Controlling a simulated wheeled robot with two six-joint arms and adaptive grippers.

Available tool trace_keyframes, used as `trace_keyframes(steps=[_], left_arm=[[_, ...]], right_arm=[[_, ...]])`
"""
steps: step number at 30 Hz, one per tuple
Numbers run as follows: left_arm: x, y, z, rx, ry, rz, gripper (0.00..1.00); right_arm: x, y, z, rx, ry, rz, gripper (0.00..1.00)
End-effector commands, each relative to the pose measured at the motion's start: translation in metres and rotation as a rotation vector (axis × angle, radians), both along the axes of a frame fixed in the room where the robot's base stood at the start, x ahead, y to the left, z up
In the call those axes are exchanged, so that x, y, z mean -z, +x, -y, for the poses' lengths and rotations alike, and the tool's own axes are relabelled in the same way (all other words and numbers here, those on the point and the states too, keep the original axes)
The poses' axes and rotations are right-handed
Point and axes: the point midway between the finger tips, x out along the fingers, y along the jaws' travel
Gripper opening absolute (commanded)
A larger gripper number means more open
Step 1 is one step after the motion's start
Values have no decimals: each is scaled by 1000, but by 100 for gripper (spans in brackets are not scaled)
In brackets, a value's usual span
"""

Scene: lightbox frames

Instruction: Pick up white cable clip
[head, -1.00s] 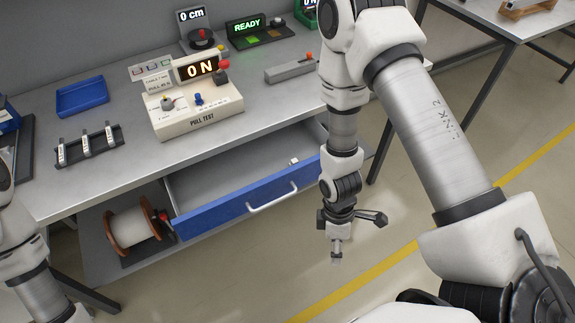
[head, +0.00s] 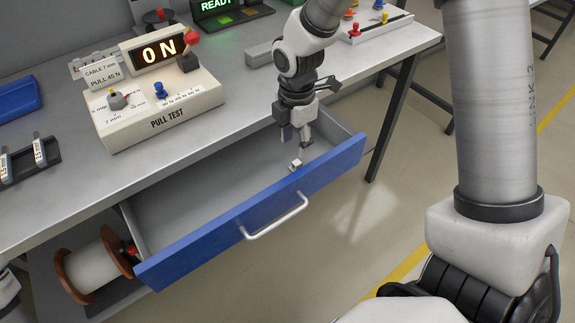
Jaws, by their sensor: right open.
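The white cable clip (head: 296,163) is a small pale piece in the open drawer (head: 200,192), near its right end and close to the blue front panel. My right gripper (head: 297,157) is open and points down just above the clip, with its fingers inside the drawer area. I cannot tell whether a finger touches the clip. My left gripper is not in view; only a bit of my left arm shows at the lower left edge.
The blue drawer front with its white handle (head: 275,218) sticks out below the grey table (head: 70,190). A pull test box (head: 160,105) stands on the table, with a blue tray (head: 18,98) at left. A cable spool (head: 95,262) sits on the shelf below.

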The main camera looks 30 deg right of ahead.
Motion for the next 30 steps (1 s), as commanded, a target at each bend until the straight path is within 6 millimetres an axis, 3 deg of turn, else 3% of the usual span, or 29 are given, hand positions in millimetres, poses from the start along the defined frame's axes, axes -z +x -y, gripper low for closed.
trace_keyframes(steps=[12,21,25,26,30], left_arm=[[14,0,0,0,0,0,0],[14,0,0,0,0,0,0],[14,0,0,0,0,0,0],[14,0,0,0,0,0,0],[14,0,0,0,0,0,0]], right_arm=[[66,2,6,0,1,-5,50],[74,2,6,1,1,-1,50],[74,2,6,1,1,-2,9],[74,2,6,1,1,-2,5],[73,2,6,1,1,-2,5]])
